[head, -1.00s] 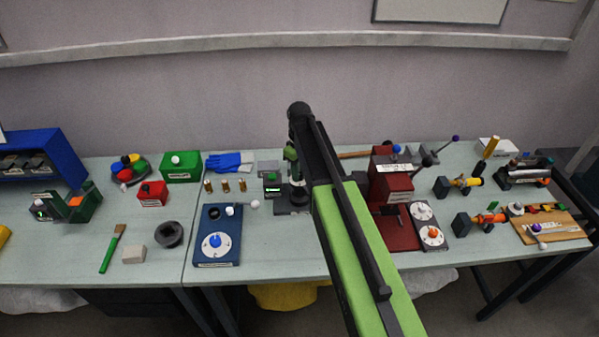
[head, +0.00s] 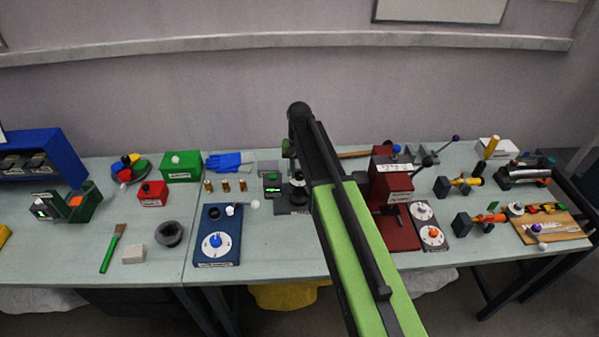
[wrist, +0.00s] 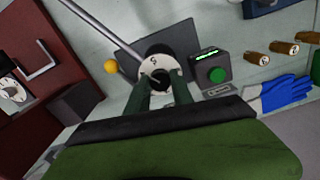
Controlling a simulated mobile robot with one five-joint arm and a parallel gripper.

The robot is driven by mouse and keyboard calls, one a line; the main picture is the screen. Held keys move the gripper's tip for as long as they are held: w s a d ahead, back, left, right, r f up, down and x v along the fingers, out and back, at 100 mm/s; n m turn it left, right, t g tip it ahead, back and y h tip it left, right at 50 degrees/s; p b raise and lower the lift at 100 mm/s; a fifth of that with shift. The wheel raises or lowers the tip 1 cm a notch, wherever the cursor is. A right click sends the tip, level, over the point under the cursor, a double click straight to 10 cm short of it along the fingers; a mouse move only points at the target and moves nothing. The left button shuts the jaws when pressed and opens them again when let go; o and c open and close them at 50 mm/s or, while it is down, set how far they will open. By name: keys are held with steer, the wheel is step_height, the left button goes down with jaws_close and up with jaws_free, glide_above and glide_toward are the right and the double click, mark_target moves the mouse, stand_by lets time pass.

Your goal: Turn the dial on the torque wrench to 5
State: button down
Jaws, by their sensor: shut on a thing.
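In the wrist view, the dial (wrist: 147,67) has a white face around a dark knob. A dark figure on its face may be a 5, but I cannot read it surely. A thin metal rod (wrist: 98,28), probably the torque wrench's shaft, runs from the upper left to the dial. My gripper (wrist: 160,83) has its dark green fingers on either side of the knob and is shut on it. In the head view the dial (head: 297,178) shows in part, just left of my arm; the fingers are hidden.
A box with a green button (wrist: 217,75) and lit display stands right of the dial. A yellow ball (wrist: 110,66) is left of it. A red stand (head: 400,230) is beside my arm in the head view.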

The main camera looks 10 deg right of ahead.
mark_target(299, 174)
steer(key=m, duration=0.7)
steer(key=shift+s, duration=0.1)
stand_by(0.5)
steer(key=c, duration=1.1)
jaws_free()
step_height(299, 174, up, 18)
steer(key=p, duration=1.7)
steer(key=shift+f, duration=0.25)
steer(key=shift+f, duration=0.1)
